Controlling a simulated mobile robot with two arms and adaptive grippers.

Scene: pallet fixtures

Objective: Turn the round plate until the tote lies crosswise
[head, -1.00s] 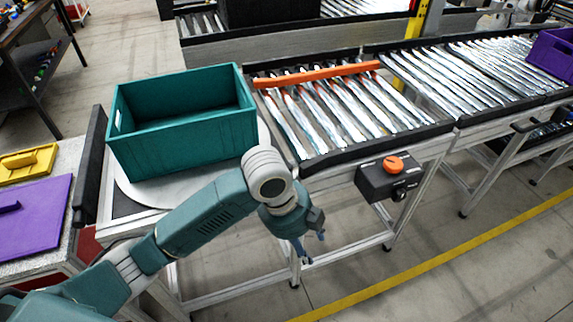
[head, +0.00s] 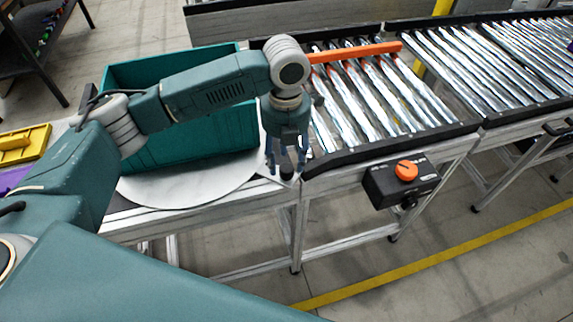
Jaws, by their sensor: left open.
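The teal tote (head: 190,138) stands on the round plate (head: 190,190) at the left end of the conveyor. My left arm crosses in front of the tote and hides much of it. The plate is pale grey and its front edge shows below the tote. My left gripper (head: 286,170) points down, open and empty, just right of the tote and near the plate's right edge. I cannot tell whether it touches the plate. My right gripper is not in view.
An orange bar (head: 355,52) lies across the roller conveyor (head: 380,100) right of the plate. A black control box with an orange knob (head: 406,170) hangs on the conveyor's front. The floor in front is clear.

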